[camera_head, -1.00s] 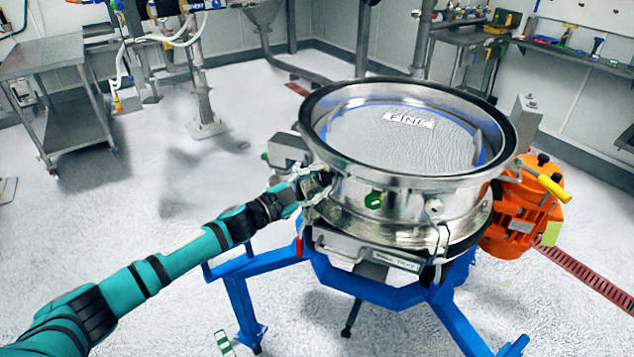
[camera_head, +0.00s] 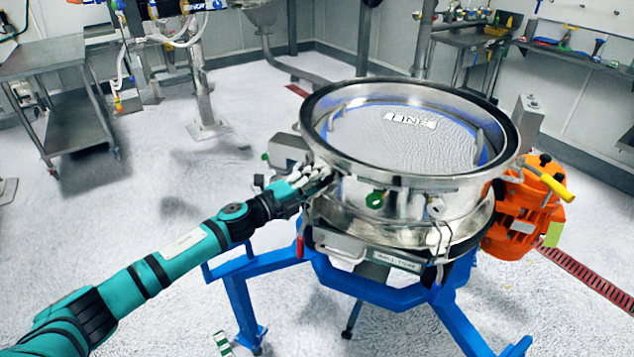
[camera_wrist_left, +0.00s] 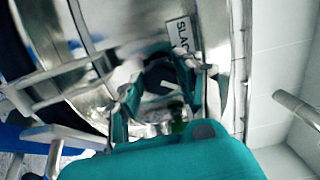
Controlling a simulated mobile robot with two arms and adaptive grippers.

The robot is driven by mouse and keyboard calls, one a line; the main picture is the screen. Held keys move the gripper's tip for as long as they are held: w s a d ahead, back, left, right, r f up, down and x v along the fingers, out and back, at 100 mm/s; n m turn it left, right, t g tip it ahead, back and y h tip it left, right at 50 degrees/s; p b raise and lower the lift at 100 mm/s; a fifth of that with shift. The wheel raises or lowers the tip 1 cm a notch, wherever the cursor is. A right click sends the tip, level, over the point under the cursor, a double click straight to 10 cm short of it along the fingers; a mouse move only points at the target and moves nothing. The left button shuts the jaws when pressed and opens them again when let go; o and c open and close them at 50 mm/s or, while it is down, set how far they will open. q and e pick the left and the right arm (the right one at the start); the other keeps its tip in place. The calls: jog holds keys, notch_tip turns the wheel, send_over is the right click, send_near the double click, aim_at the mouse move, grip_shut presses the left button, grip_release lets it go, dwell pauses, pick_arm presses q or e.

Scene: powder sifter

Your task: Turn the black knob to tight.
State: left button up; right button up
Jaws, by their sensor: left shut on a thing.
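The round steel sifter (camera_head: 385,200) stands on a blue frame, with a mesh labelled "FINE" on top. My left gripper (camera_head: 318,178) is at the left side of its steel wall, just below the rim. In the left wrist view, the black knob (camera_wrist_left: 163,79) with a pale pointer mark sits between the fingers of my left gripper (camera_wrist_left: 160,85), which is shut on it. A white label (camera_wrist_left: 180,36) beside the knob shows the letters "SLA", partly cut off. The hand mostly hides the knob in the head view. My right gripper is out of view.
Blue legs (camera_head: 238,300) spread out below. A steel cart (camera_head: 55,70) stands at the back left. The floor between is clear.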

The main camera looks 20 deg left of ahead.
pick_arm(q)
jog(key=shift+m, duration=0.8)
jog(key=o, duration=1.1)
jog(key=shift+o, duration=0.2)
jog(key=v, duration=1.2)
